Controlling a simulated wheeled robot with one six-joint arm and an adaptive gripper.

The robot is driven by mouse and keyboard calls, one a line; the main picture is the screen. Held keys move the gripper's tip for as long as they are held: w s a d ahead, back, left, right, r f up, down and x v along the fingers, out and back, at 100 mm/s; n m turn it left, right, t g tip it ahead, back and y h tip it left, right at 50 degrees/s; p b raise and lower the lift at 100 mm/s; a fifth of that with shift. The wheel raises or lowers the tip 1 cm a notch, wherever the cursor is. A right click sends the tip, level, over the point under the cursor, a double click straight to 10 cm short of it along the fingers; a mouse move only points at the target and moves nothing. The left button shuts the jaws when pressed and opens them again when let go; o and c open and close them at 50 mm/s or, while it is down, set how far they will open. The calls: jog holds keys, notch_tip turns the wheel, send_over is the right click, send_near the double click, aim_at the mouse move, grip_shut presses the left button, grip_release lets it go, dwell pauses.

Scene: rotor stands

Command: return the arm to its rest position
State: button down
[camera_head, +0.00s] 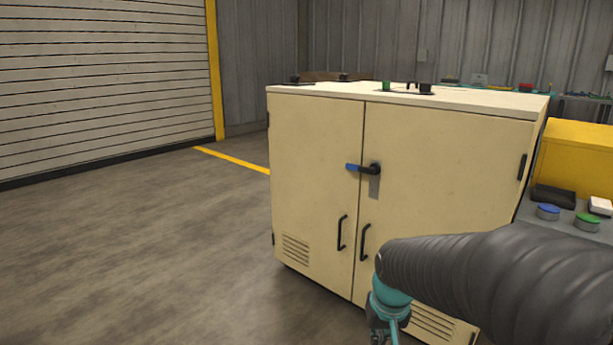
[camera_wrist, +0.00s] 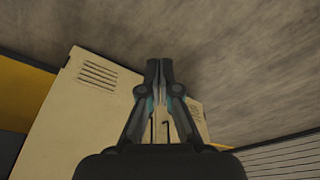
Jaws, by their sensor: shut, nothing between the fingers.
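My arm reaches in from the right edge in the head view, in front of the cabinet, its ribbed dark sleeve hiding the lower right of the doors. The wrist and the top of my gripper (camera_head: 388,322) show at the bottom, and the fingertips are cut off there. In the wrist view my gripper (camera_wrist: 160,65) is shut and empty, its fingertips together, with floor behind them. The cream cabinet (camera_head: 318,175) has both doors shut. It also shows in the wrist view (camera_wrist: 75,115), beyond the fingers.
The cabinet has a blue-tipped latch handle (camera_head: 363,168) and two black pulls. A yellow box (camera_head: 575,155) and a surface with blue and green round pieces stand at right. A roller door (camera_head: 100,80) is at left. The floor (camera_head: 150,250) on the left is clear.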

jog(key=s+d+r+t+p, duration=0.1)
jog(key=s+r+t+p, duration=0.2)
jog(key=s+r, duration=1)
jog(key=s+p, duration=0.1)
jog(key=s, duration=0.2)
jog(key=shift+s+d+r+p, duration=0.15)
jog(key=shift+d+r+p, duration=0.1)
jog(key=shift+p, duration=0.15)
